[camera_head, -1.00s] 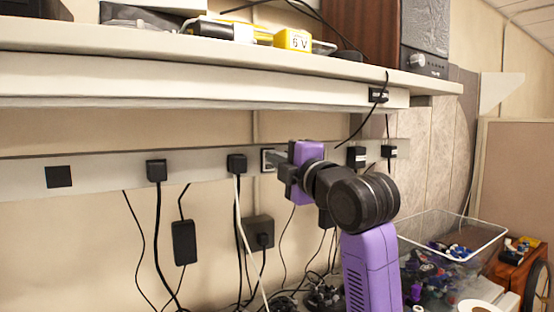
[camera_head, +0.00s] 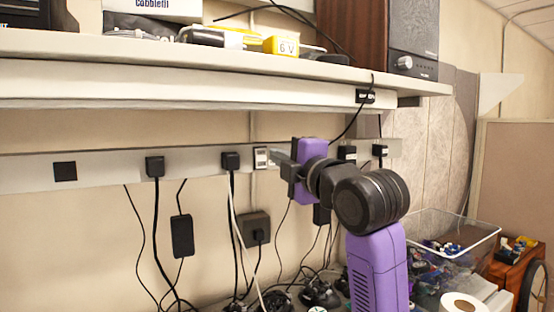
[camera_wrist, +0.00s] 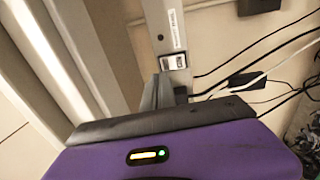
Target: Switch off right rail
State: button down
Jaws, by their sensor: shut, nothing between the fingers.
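A pale grey power rail (camera_head: 110,169) runs along the wall below the shelf. A small white-framed switch (camera_head: 260,158) is set in it, just left of my fingertips. It also shows in the wrist view as a white rectangle with dark markings (camera_wrist: 172,62), beside a small printed label. Its on or off position is too small to tell. My gripper (camera_head: 277,157) is shut and empty, its fingers close to the rail just right of the switch. In the wrist view the shut fingers (camera_wrist: 157,92) lie just below the switch; I cannot tell whether they touch the rail.
Black plugs (camera_head: 155,166) sit in the rail left of the switch, and more plugs (camera_head: 347,153) right of my gripper. Cables hang below. The shelf (camera_head: 180,88) overhangs the rail. A clear bin (camera_head: 460,232) stands at the lower right.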

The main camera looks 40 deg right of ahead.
jog(key=s+a+r+b, duration=0.1)
jog(key=s+a, duration=0.1)
jog(key=s, duration=0.6)
jog(key=shift+r, duration=0.15)
dwell(0.4)
